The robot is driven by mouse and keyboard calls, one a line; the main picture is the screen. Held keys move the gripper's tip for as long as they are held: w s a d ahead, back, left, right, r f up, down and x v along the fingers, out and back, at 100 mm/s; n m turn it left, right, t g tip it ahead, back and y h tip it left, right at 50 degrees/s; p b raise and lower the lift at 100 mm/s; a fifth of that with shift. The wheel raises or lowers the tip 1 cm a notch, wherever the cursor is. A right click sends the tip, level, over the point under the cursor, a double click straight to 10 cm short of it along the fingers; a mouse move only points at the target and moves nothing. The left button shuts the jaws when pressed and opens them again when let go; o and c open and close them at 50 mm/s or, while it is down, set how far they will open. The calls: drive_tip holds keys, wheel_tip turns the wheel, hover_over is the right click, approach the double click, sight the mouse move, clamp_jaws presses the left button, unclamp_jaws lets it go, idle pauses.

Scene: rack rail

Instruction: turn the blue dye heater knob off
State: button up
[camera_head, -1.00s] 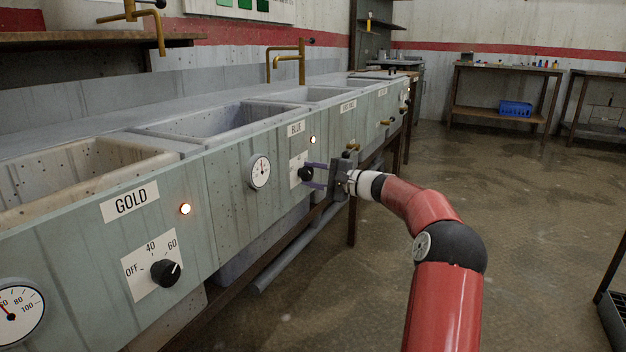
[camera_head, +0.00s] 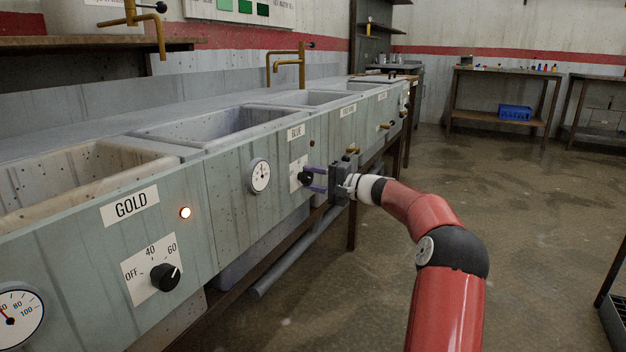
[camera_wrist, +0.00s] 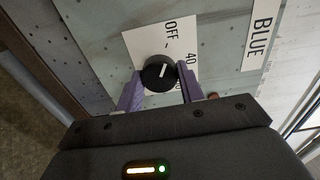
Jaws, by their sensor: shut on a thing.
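The blue dye heater knob (camera_head: 305,179) is a black round knob on a white plate below the BLUE label (camera_head: 296,132). The wrist view shows the knob (camera_wrist: 158,75) close up, its white pointer line aimed up towards the OFF mark (camera_wrist: 172,28) and away from the 40. My gripper (camera_head: 314,179) is shut on the knob, with one purple finger on each side of it. The lamp (camera_head: 312,141) beside the BLUE label looks dark. The wrist view cuts off part of the plate behind the right finger.
The GOLD station nearer me has its own knob (camera_head: 165,277) and a lit lamp (camera_head: 185,213). A round gauge (camera_head: 259,175) sits left of the blue knob.

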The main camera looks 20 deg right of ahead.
drive_tip(key=o, duration=1)
drive_tip(key=v, duration=0.7)
drive_tip(key=shift+s+d, duration=0.25)
drive_tip(key=shift+s, duration=0.1)
drive_tip(key=shift+f, duration=0.1)
